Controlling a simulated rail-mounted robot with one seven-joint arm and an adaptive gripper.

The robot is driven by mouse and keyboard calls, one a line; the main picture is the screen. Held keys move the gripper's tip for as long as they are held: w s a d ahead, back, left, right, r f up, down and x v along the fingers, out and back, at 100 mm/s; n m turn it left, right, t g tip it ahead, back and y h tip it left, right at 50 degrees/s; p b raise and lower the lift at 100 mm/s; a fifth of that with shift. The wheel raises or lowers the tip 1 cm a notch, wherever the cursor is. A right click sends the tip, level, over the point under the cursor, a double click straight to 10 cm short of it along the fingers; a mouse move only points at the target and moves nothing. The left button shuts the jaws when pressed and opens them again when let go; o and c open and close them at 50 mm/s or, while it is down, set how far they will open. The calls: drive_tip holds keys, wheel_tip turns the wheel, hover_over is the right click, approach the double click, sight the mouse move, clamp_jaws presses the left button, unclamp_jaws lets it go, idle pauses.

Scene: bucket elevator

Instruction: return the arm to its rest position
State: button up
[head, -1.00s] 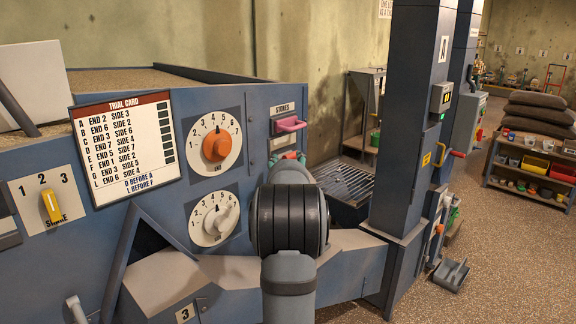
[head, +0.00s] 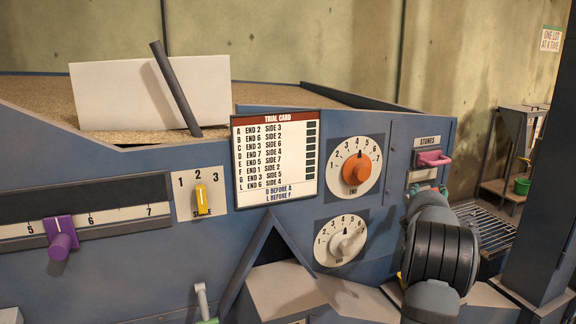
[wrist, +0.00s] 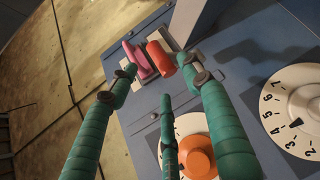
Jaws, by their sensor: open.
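My arm (head: 440,255) reaches toward the right end of the blue machine panel in the head view. My gripper is mostly hidden behind the arm there, with only small teal parts showing. In the wrist view my gripper (wrist: 162,78) has its teal fingers spread apart, with nothing between them. A pink handle (wrist: 138,60) and an orange-red handle (wrist: 160,58) lie beyond the fingertips; I cannot tell whether a finger touches them. The pink handle (head: 433,158) also shows under the STONES label in the head view, just above my gripper.
The panel carries an orange-knobbed dial (head: 356,168), a white-knobbed dial (head: 345,243), a yellow switch (head: 202,199), a purple slider (head: 61,240) and a trial card (head: 275,158). A blue column (head: 545,190) stands right of my arm. A grate (head: 488,226) lies between them.

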drive_tip(key=x, duration=0.6)
drive_tip(key=shift+w+d+f, duration=0.1)
drive_tip(key=shift+d, duration=0.05)
idle(0.3)
drive_tip(key=v, duration=1.2)
drive_tip(key=x, duration=1.1)
drive_tip(key=shift+w+d, duration=0.1)
drive_tip(key=shift+w, duration=0.15)
drive_tip(key=shift+w+d+f+b, duration=0.1)
drive_tip(key=shift+d+f+b, duration=0.1)
drive_tip(key=shift+f+b, duration=0.3)
drive_tip(key=shift+s, duration=0.25)
